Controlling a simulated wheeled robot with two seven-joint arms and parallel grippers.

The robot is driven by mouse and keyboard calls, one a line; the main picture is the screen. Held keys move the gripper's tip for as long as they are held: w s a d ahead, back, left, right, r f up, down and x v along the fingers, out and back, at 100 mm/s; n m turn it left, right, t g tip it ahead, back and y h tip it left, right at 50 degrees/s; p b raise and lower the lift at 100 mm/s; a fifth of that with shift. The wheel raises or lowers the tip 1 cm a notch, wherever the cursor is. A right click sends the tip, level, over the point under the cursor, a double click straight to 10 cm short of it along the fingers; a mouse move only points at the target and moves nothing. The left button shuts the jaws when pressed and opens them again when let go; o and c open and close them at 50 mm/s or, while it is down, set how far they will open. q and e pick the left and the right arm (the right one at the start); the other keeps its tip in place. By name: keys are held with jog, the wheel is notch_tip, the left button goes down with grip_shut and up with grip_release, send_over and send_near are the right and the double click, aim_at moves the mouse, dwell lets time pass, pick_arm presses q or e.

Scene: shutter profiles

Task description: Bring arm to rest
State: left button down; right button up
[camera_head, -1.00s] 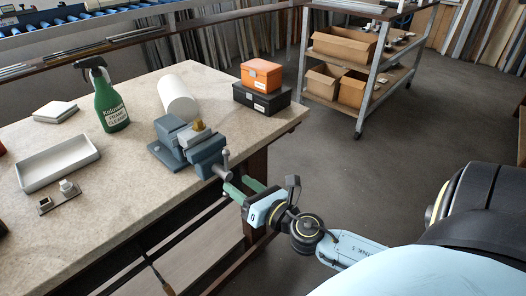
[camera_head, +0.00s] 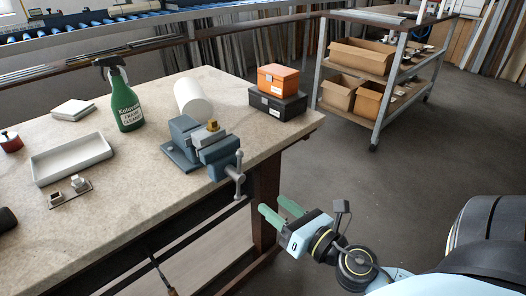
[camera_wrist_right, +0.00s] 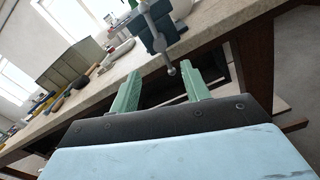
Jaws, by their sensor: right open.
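My right gripper (camera_head: 281,212) has two green fingers, spread apart with nothing between them. It hangs in the air just off the front edge of the workbench, below and to the right of the vise (camera_head: 201,148). In the right wrist view the open fingers (camera_wrist_right: 160,88) point toward the bench edge, and the vise handle (camera_wrist_right: 171,70) shows beyond and between them, apart from them. The grey-blue vise stands on the bench with a small brass-coloured piece (camera_head: 213,126) at its jaws. My left gripper is not in view.
The stone-topped workbench (camera_head: 150,205) holds a green spray bottle (camera_head: 126,100), a white roll (camera_head: 192,97), a white tray (camera_head: 72,160), and an orange box (camera_head: 278,80) on a black box (camera_head: 278,104). A cart (camera_head: 380,128) with cardboard boxes stands behind. The floor right of the bench is clear.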

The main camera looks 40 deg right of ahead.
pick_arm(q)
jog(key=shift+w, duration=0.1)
pick_arm(e)
jog(key=shift+f, duration=0.1)
jog(key=s+d+f+m+g+h+p, duration=0.15)
jog(key=s+f+m+g+p, duration=0.25)
jog(key=f+m, duration=0.6)
jog(key=s+d+f+m+g+h+p, duration=0.15)
jog(key=s+f+m+g+p, duration=0.35)
jog(key=f, duration=1)
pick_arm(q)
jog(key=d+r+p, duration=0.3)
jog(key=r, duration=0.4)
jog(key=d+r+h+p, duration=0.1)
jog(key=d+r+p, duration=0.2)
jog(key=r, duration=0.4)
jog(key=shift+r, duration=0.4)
pick_arm(e)
jog(key=s+a+f+m+g, duration=0.2)
jog(key=s+f+m, duration=0.2)
jog(key=s, duration=0.3)
jog(key=s+a+f+m+g+y, duration=0.1)
jog(key=s+a+f+m+g, duration=0.2)
jog(key=s+m, duration=0.3)
jog(key=s+a+f+m+g, duration=0.3)
jog(key=s+f+m, duration=0.1)
jog(key=s, duration=0.4)
jog(key=shift+s+a+f+m+y, duration=0.15)
jog(key=shift+s+f+m+y, duration=0.25)
jog(key=shift+m, duration=0.5)
